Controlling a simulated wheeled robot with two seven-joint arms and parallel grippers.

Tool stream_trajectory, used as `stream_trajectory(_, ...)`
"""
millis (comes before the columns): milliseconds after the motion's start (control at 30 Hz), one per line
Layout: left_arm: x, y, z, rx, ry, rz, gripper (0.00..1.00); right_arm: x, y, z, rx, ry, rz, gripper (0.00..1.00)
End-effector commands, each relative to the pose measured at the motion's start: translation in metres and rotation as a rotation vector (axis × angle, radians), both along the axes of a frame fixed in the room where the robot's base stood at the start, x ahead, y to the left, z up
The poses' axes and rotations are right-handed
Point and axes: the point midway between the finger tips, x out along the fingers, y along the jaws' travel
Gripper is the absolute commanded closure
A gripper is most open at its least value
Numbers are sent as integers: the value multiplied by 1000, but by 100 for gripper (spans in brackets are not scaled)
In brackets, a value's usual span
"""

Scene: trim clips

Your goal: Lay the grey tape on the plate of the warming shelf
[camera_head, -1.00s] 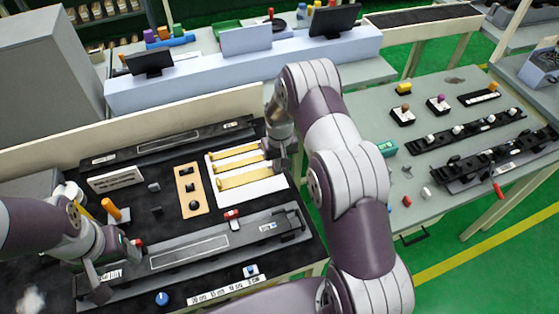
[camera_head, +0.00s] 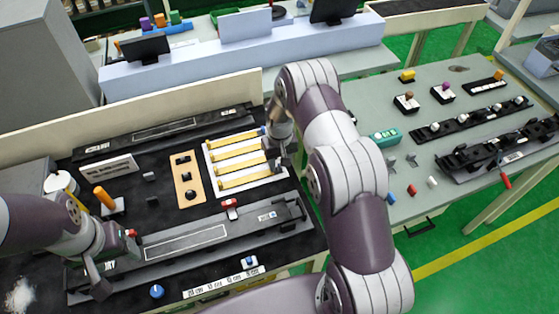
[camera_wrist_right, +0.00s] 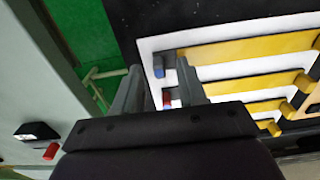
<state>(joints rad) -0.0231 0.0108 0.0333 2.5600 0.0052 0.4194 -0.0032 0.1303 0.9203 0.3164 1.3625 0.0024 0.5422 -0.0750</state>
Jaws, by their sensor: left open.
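I cannot make out a grey tape in either view, nor tell for sure which fixture is the warming shelf. A white rack (camera_head: 231,195) with several yellow bars (camera_head: 240,164) lies on the black bench top; it also shows in the right wrist view (camera_wrist_right: 225,70). My right gripper (camera_head: 277,160) is over the rack's right end. In the right wrist view its fingers (camera_wrist_right: 160,85) are apart, with a blue end piece (camera_wrist_right: 158,67) and a red one (camera_wrist_right: 167,98) visible beyond the gap. My left gripper (camera_head: 117,264) is open at the left end of the long grey fixture (camera_head: 185,240).
A tan board (camera_head: 187,178) with black knobs lies left of the rack. An orange-handled tool (camera_head: 105,198) stands at left. A red-topped block (camera_head: 230,204) sits before the rack. The side table (camera_head: 460,80) at right holds black fixtures and small parts.

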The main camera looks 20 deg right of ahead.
Motion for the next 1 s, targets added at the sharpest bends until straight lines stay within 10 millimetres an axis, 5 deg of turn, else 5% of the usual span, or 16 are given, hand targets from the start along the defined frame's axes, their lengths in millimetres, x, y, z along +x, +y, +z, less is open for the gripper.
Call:
stream_trajectory(267,0,0,-7,0,0,0,35,1,0,14,0,-4,0,59)
stream_trajectory(700,0,0,-32,0,0,0,35,1,0,115,0,-3,0,59)
stream_trajectory(1000,0,0,-32,0,0,0,35,0,0,127,0,0,-1,59)
